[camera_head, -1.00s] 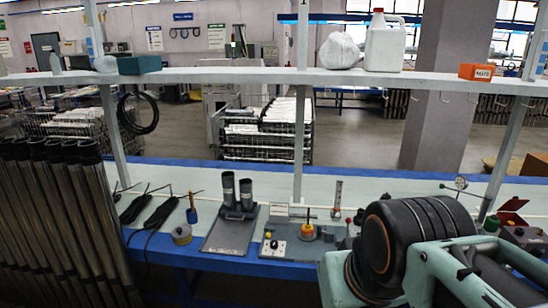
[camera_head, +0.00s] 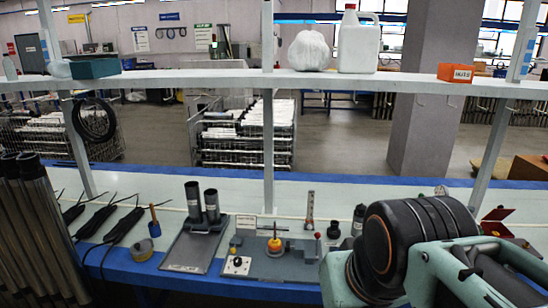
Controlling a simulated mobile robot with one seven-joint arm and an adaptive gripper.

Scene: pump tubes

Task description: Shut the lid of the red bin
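A small box with a raised red lid (camera_head: 497,213) stands at the far right of the bench. The lid is tilted open, and most of the box body is hidden behind my arm. This is the only thing I see that may be the red bin. My arm, with its black joint and pale green links, fills the lower right of the head view. My gripper is not in view.
An orange-red labelled box (camera_head: 455,73) sits on the shelf (camera_head: 220,76) beside a white jug (camera_head: 358,43). A grey stand with two dark tubes (camera_head: 203,203) and a grey fixture plate (camera_head: 290,265) occupy the bench. Metal pipes (camera_head: 35,235) stand at the left.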

